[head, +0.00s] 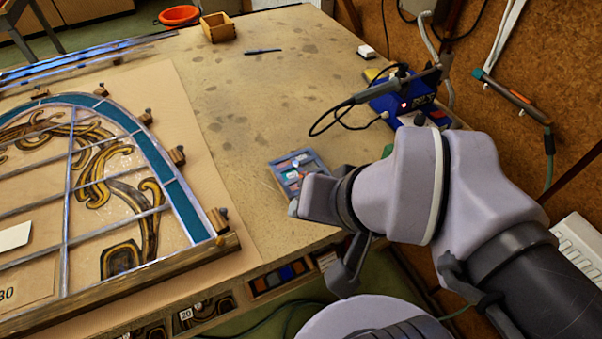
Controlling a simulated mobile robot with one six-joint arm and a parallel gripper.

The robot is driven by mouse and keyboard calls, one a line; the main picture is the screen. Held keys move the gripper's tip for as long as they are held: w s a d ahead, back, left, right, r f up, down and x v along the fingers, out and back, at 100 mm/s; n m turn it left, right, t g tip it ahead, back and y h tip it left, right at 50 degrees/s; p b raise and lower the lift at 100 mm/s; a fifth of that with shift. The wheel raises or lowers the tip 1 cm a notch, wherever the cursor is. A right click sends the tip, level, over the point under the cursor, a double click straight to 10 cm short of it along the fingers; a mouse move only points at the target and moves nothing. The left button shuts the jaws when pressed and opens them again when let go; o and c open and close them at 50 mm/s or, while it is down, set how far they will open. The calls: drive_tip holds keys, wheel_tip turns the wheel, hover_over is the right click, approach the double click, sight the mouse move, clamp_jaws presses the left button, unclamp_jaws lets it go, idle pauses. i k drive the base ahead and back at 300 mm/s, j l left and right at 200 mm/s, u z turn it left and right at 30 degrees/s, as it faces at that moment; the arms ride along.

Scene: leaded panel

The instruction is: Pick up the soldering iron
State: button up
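The soldering iron (385,89) is a thin dark tool with a cable. It lies slanted at the blue soldering station (398,104), near the table's right edge by the wall. A red light shows on the station. My arm reaches in from the lower right, below and in front of the station. What looks like my gripper (345,268) is at the table's front right edge, well apart from the iron. My own wrist partly hides it, so I cannot see whether its fingers are apart. I see nothing held in it.
A leaded glass panel (70,205) lies on a board at left, held by wooden blocks. A small blue compartment tray (300,165) sits beside my wrist. A wooden box (217,28) and a dark pen (263,51) lie farther back. The table's middle is clear.

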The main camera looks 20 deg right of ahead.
sight(446, 56)
drive_tip(key=i+l+z, duration=0.25)
drive_tip(key=l+z, duration=0.15)
drive_tip(key=i+l+z, duration=0.25)
drive_tip(key=l+z, duration=0.15)
drive_tip(key=l, duration=0.1)
